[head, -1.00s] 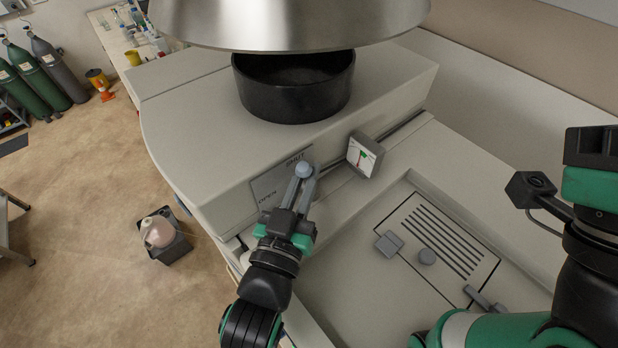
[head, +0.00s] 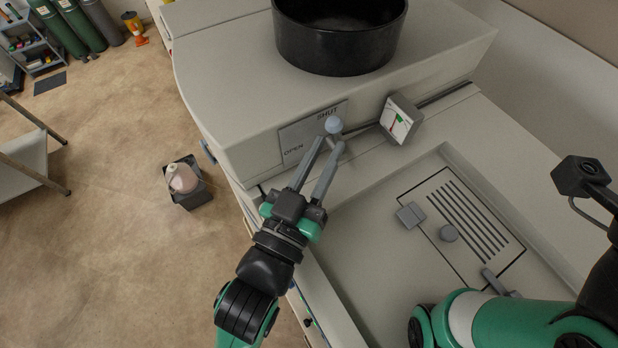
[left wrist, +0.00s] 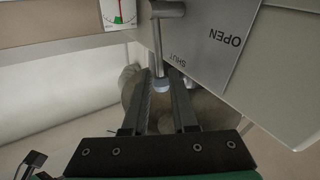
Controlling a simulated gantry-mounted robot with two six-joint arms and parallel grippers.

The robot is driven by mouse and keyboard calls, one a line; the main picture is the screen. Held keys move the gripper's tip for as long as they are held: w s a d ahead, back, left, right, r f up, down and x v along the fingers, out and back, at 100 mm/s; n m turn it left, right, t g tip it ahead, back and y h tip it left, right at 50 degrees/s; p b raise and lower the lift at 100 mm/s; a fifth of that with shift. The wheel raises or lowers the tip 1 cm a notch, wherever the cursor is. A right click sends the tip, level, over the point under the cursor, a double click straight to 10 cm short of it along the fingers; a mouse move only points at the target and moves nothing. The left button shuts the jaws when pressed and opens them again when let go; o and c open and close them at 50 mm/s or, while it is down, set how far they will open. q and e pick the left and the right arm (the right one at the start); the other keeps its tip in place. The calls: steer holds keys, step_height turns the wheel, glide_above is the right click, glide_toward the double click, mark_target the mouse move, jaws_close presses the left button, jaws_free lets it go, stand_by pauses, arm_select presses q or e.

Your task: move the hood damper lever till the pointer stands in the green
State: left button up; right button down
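The damper lever has a grey-blue round knob (head: 333,125) and stands at the SHUT end of its label plate (head: 300,143). The small dial (head: 400,119) sits right of it. Its red pointer reaches toward the green patch, but I cannot tell surely whether it stands within it. The dial also shows in the left wrist view (left wrist: 118,13). My left gripper (head: 330,145) is at the lever, its fingers apart around the knob end; in the left wrist view the knob (left wrist: 161,84) shows between the fingertips. Firm contact is not clear. My right gripper is out of view.
A black round collar (head: 340,45) stands on the housing above the plate. A recessed tray with a slotted panel (head: 460,230) lies to the right. My right arm (head: 500,320) fills the lower right. Open floor lies at left, with a bin (head: 190,190).

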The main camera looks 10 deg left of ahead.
arm_select(q)
steer(key=v, duration=0.7)
steer(key=shift+s, duration=0.15)
